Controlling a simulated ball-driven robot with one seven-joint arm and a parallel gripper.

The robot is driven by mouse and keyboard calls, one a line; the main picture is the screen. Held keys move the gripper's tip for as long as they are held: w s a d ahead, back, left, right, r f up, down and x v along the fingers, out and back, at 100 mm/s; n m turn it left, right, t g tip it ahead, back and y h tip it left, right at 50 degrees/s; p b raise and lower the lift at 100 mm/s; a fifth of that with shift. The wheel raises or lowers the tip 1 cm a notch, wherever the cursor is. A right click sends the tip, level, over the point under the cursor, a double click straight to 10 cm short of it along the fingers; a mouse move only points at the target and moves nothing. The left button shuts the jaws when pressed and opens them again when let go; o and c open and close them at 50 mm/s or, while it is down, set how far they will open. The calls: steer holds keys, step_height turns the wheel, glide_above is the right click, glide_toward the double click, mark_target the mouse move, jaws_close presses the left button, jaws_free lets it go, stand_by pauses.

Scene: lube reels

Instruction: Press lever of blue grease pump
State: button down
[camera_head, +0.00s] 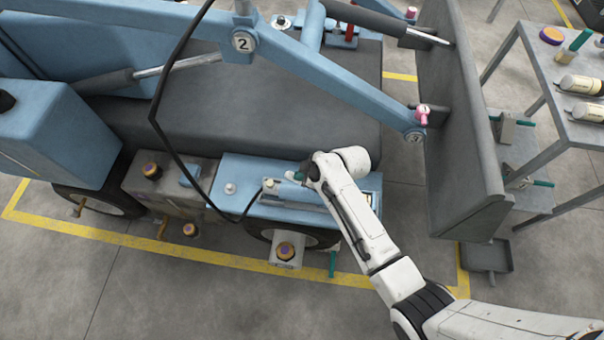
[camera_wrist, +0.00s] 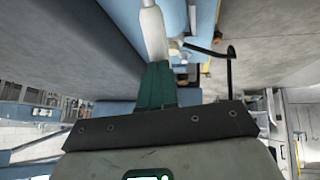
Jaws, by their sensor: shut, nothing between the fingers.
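In the wrist view my teal fingers (camera_wrist: 157,84) are shut together and empty. A pale, rounded bar (camera_wrist: 153,33) lies just beyond the fingertips, in line with them; I cannot tell whether it is the lever or whether the fingers touch it. The lever is not clearly visible in the head view.
The black hose (camera_head: 154,110) arcs up left of my gripper. A blue boom (camera_head: 330,80) crosses above the machine to an upright dark plate (camera_head: 462,130). A grey table (camera_head: 541,70) with bottles stands at the right. The floor in front is mostly clear.

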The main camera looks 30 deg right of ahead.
mark_target(290, 179)
steer(key=shift+a, duration=0.1)
stand_by(0.3)
steer(key=shift+w+a+f+g+h, duration=0.5)
steer(key=shift+a+f+g+h, duration=0.1)
steer(key=shift+h, duration=0.1)
steer(key=a+f+g+h+b, duration=0.1)
steer(key=w+f+g+h+b, duration=0.1)
steer(key=f, duration=0.1)
steer(key=shift+w+a+h, duration=0.1)
steer(key=shift+a+h, duration=0.2)
steer(key=shift+a, duration=0.05)
steer(key=shift+f+n+b, duration=0.2)
steer(key=shift+n+b, duration=0.1)
steer(key=shift+w+a+f+b, duration=0.15)
steer(key=shift+a+f+b, duration=0.05)
steer(key=shift+f+b, duration=0.15)
steer(key=shift+a+f, duration=0.1)
steer(key=shift+f, duration=0.15)
steer(key=shift+r, duration=0.1)
